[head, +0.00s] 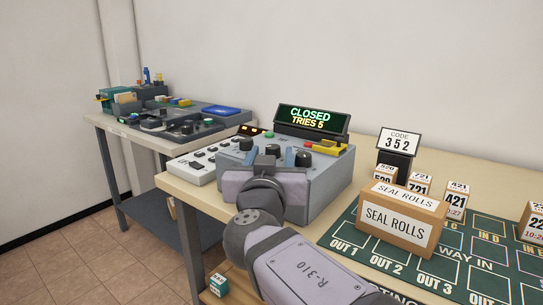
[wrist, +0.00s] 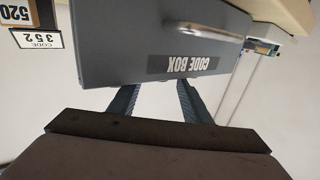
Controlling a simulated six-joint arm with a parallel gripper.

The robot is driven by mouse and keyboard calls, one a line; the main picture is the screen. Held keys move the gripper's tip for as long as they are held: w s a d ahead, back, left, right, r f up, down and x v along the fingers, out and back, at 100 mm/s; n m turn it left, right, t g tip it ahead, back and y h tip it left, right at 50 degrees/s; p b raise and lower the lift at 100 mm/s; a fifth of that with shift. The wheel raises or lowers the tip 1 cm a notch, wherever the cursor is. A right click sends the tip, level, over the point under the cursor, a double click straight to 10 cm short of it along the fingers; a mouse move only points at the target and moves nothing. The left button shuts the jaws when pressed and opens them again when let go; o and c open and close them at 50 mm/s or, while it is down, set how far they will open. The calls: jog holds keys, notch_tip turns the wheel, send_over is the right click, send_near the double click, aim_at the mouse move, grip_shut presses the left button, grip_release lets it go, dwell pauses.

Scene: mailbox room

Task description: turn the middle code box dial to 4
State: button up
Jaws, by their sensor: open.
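The grey code box (head: 325,195) stands on the table, with a row of black dials on its sloped top. The middle dial (head: 273,150) shows just behind my gripper (head: 265,163); its setting is too small to read. The display (head: 312,120) on the box reads "CLOSED, TRIES 5". In the wrist view my gripper (wrist: 158,88) is open and empty, its two dark fingers apart. They point at the box's front face (wrist: 115,45) with the upside-down label "CODE BOX". No dial shows in the wrist view. I cannot tell whether the fingers touch the box.
A code card (head: 399,142) reading 352 stands right of the box. A seal rolls carton (head: 399,218) and several numbered boxes are on the green mat (head: 470,255). A white keypad unit (head: 196,167) sits left of the box. A side table (head: 105,122) stands further left.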

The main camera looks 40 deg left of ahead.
jog(key=shift+b+v, duration=0.6)
jog(key=shift+v, duration=2.35)
jog(key=w+d+r+m+g+h+p, duration=0.3)
jog(key=w+r+h+p, duration=0.9)
jog(key=p, duration=3.4)
notch_tip(320, 180, down, 3)
jog(key=w+a+m+g+y+p, duration=0.1)
jog(key=w+m+g+y+p, duration=0.15)
jog(key=g+p, duration=0.2)
jog(key=s+a+n+g+y, duration=0.2)
jog(key=s+a+n+g, duration=0.2)
jog(key=s+n, duration=0.3)
jog(key=shift+s+a+y+b, duration=0.4)
jog(key=shift+s+a, duration=0.2)
jog(key=shift+s, duration=0.2)
